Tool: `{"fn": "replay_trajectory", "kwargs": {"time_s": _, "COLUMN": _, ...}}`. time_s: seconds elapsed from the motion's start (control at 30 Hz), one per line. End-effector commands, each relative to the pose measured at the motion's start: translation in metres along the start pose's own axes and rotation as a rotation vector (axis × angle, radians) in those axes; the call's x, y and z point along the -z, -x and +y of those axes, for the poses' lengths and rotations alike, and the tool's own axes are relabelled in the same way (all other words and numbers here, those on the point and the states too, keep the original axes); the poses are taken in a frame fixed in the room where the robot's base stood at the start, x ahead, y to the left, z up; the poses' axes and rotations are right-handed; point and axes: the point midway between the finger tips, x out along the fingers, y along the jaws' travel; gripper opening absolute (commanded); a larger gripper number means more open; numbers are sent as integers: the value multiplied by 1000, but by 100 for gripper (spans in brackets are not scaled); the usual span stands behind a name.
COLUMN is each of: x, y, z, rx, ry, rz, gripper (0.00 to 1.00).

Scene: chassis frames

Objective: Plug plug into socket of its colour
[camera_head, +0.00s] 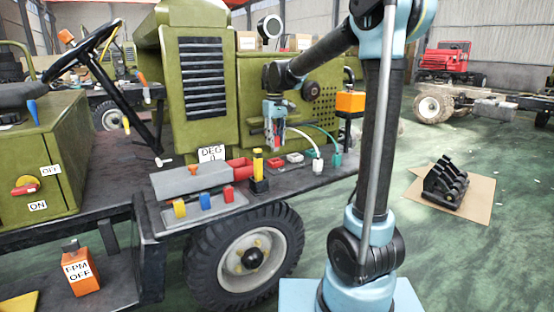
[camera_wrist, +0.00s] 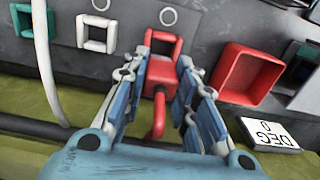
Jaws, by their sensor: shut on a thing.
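My gripper (camera_head: 275,146) points down over the truck's side deck, and its two blue-grey fingers (camera_wrist: 160,65) are closed on the sides of a red plug (camera_wrist: 157,76). A red cable bends from the plug toward the camera. The red socket (camera_wrist: 163,45), a square frame, shows just beyond the plug in the wrist view; in the head view it lies below the fingertips (camera_head: 275,161). The plug overlaps the socket's near edge in the picture; I cannot tell whether they touch. The white socket (camera_wrist: 96,32) and green socket (camera_wrist: 22,20) are left of it in the wrist view.
An open red box (camera_wrist: 222,80) stands right of the gripper in the wrist view, near the DEG 0 sign (camera_wrist: 275,133). White (camera_head: 317,165) and green (camera_head: 336,160) plugs on cables are at the deck's right. A yellow-black device (camera_head: 258,170) stands left of the red socket.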

Motion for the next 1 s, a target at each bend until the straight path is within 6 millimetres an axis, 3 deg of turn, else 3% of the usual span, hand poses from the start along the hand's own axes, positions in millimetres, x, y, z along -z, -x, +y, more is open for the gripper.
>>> {"fn": "replay_trajectory", "kwargs": {"time_s": 0.6, "x": 0, "y": -62, "z": 0, "rx": 0, "ry": 0, "rz": 0, "gripper": 2}}
{"fn": "replay_trajectory", "kwargs": {"time_s": 0.8, "x": 0, "y": -63, "z": 0, "rx": 0, "ry": 0, "rz": 1, "gripper": 2}}
{"fn": "replay_trajectory", "kwargs": {"time_s": 0.83, "x": 0, "y": -63, "z": 0, "rx": 0, "ry": 0, "rz": 1, "gripper": 28}}
{"fn": "replay_trajectory", "kwargs": {"time_s": 0.9, "x": 0, "y": -63, "z": 0, "rx": 0, "ry": 0, "rz": 1, "gripper": 44}}
{"fn": "replay_trajectory", "kwargs": {"time_s": 1.0, "x": 0, "y": -63, "z": 0, "rx": 0, "ry": 0, "rz": 1, "gripper": 46}}
